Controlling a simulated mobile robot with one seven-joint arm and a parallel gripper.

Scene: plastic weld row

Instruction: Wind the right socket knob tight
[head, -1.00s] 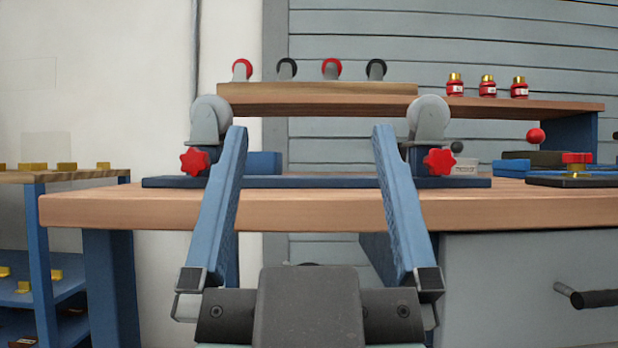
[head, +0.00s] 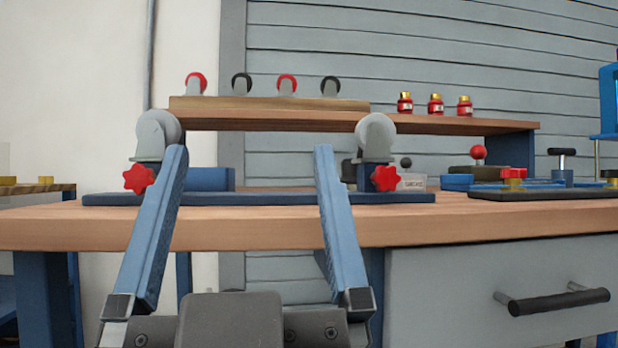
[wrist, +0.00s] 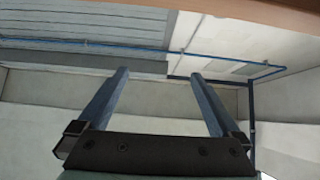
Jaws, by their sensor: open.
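A matching left knob (head: 138,179) sits on the left socket (head: 158,136). My gripper (head: 249,150) is open and empty, its two long blue fingers spread wide. In the picture its right finger lies left of the right knob, apart from it; the left finger overlaps near the left knob. In the wrist view my gripper (wrist: 158,72) shows nothing between its fingers, and neither knob is visible.
The wooden bench top (head: 460,225) runs across, with a raised shelf (head: 440,123) behind the sockets carrying several small wheels and red jars (head: 436,104). A dark plate with a red knob (head: 513,177) stands at the right. A drawer handle (head: 555,301) juts out below.

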